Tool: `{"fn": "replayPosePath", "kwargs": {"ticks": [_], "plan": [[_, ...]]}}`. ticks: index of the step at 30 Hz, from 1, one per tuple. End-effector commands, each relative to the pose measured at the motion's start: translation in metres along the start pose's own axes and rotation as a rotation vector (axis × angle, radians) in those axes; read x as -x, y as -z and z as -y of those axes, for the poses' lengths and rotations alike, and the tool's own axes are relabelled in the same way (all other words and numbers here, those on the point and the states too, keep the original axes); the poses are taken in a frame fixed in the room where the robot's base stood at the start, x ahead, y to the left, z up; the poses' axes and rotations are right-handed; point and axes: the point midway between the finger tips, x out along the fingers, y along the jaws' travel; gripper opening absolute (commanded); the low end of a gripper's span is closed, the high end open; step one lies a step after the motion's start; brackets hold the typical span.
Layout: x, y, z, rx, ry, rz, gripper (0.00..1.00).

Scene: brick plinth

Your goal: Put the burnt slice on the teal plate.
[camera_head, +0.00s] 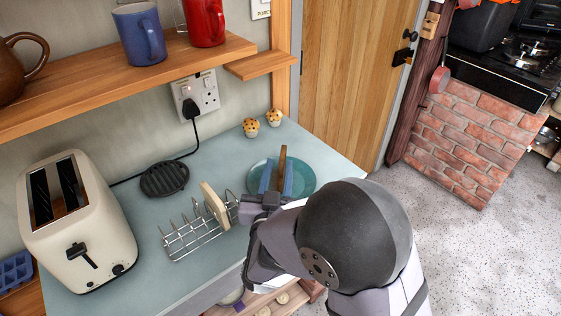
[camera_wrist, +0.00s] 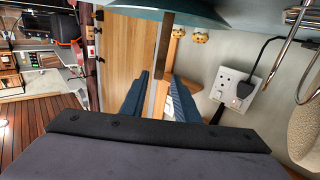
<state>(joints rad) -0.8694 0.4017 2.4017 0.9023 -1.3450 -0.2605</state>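The burnt slice (camera_head: 282,164) is a dark brown slice standing on edge over the teal plate (camera_head: 304,182). In the wrist view the slice (camera_wrist: 163,50) is seen edge-on, one end at the plate (camera_wrist: 190,13). My gripper (camera_head: 277,180) has its blue fingers on either side of the slice. The gripper (camera_wrist: 159,95) looks open, with a narrow gap beside the slice. Whether the slice's lower edge touches the plate is hard to tell. The steel toast rack (camera_head: 190,236) holds a pale slice (camera_head: 214,205), left of the plate.
A cream toaster (camera_head: 85,240) stands at the left, with a black round trivet (camera_head: 164,178) beside it. Two muffins (camera_head: 251,127) sit behind the plate. A wooden shelf (camera_head: 90,85) with mugs overhangs the back. A black cord runs from the wall socket (camera_head: 197,95).

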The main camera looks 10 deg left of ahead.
Motion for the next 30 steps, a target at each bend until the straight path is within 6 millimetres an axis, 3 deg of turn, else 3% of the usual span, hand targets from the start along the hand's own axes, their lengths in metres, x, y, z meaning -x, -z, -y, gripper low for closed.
{"fn": "replayPosePath", "kwargs": {"ticks": [6, 12, 30], "plan": [[0.041, -0.001, 0.001, 0.000, 0.005, -0.002, 0.28], [0.061, 0.000, 0.001, 0.000, 0.003, -0.001, 0.28], [0.069, 0.000, -0.001, 0.001, -0.001, -0.001, 0.28]]}}
